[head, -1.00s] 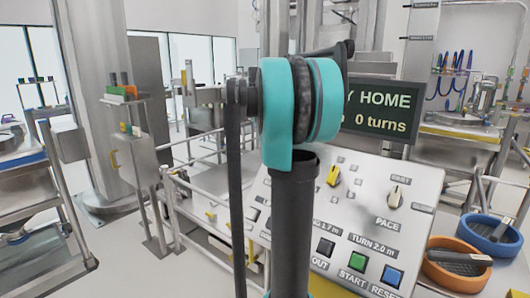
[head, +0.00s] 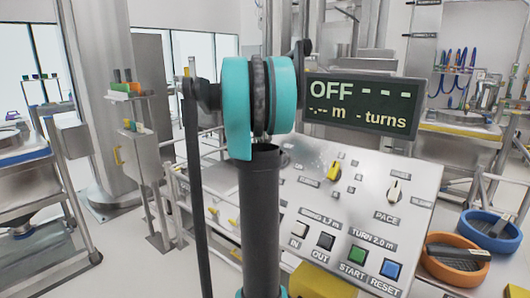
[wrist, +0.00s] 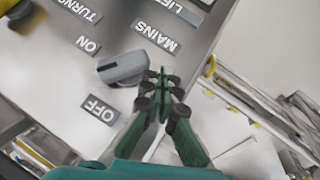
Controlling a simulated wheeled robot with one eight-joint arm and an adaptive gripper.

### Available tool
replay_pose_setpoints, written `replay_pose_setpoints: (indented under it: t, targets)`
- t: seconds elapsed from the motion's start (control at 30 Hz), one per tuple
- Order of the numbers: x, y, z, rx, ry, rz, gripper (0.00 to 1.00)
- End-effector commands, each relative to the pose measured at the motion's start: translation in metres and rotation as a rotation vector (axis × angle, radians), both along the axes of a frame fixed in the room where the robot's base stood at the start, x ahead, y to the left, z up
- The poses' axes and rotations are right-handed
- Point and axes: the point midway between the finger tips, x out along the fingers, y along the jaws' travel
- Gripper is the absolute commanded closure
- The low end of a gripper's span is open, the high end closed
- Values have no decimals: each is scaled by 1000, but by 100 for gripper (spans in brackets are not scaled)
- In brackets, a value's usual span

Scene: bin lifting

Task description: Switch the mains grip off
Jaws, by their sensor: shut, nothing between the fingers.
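The mains grip is a grey elongated knob (wrist: 122,69) on the white panel in the wrist view. The ON label (wrist: 88,44), OFF label (wrist: 99,108) and MAINS label (wrist: 156,38) lie around it. It points roughly sideways in the picture; I cannot tell which label it is set to. My gripper (wrist: 164,80) is shut and empty, its fingertips just right of the knob; contact is unclear. The display (head: 376,104) in the head view reads OFF with dashes. There my arm hides the panel's left part, and the mains grip cannot be seen.
The sloping control panel (head: 408,222) carries a yellow selector (head: 334,171), a PACE knob (head: 394,191) and IN, OUT, START and RESET buttons. An orange bowl (head: 455,262) and a blue bowl (head: 490,232) stand at the right. Rails flank the panel.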

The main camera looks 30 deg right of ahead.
Motion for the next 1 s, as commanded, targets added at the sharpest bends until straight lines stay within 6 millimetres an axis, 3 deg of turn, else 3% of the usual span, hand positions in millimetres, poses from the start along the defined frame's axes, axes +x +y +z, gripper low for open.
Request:
replay_pose_setpoints:
  t: [0.3, 1.0]
  targets:
    - [-3, 7, -9, 0, 0, 0, 100]
    - [-3, 7, -9, 1, -1, 0, 100]
